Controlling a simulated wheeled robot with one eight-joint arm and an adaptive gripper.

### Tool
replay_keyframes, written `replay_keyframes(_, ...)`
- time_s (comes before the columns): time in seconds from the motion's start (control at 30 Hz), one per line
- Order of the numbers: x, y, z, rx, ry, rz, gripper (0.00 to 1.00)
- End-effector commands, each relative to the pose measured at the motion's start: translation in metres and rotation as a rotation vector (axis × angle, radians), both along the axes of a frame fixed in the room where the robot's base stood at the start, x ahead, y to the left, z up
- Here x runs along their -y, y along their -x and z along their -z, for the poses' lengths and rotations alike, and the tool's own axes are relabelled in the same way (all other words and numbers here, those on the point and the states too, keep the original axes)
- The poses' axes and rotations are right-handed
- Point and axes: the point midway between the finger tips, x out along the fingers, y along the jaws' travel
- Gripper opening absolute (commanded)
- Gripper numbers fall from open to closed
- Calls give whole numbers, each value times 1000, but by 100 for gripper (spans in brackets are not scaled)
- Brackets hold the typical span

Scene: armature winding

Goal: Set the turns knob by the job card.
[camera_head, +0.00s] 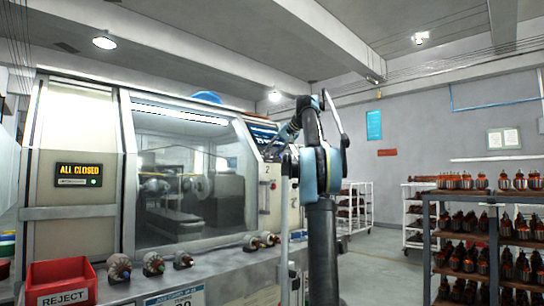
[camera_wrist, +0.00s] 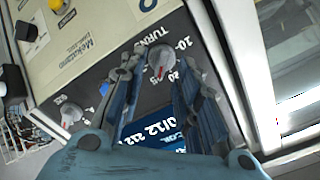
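In the wrist view, a round grey knob (camera_wrist: 160,62) sits on a dark panel (camera_wrist: 102,75) beside the printed word TURNS. Numbers around it include 10 and 20. A small reddish mark shows on it; its exact setting is unclear. My gripper (camera_wrist: 155,72) is open, with one finger on each side of the knob; I cannot tell whether they touch it. A blue card with white print (camera_wrist: 158,133) shows between the fingers, partly hidden by them. In the head view, my arm reaches up to the machine's right end; the knob is not discernible there.
A second grey knob (camera_wrist: 72,113) is left of my gripper. The winding machine (camera_head: 75,125) shows ALL CLOSED. A red REJECT bin (camera_head: 62,280) and several armatures (camera_head: 153,263) are in front.

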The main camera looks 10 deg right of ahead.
Motion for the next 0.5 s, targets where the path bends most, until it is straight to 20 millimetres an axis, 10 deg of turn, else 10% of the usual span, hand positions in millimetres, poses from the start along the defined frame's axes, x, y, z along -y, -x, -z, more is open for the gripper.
replay_keyframes(0.5,-9,-12,11,0,-1,1,30)
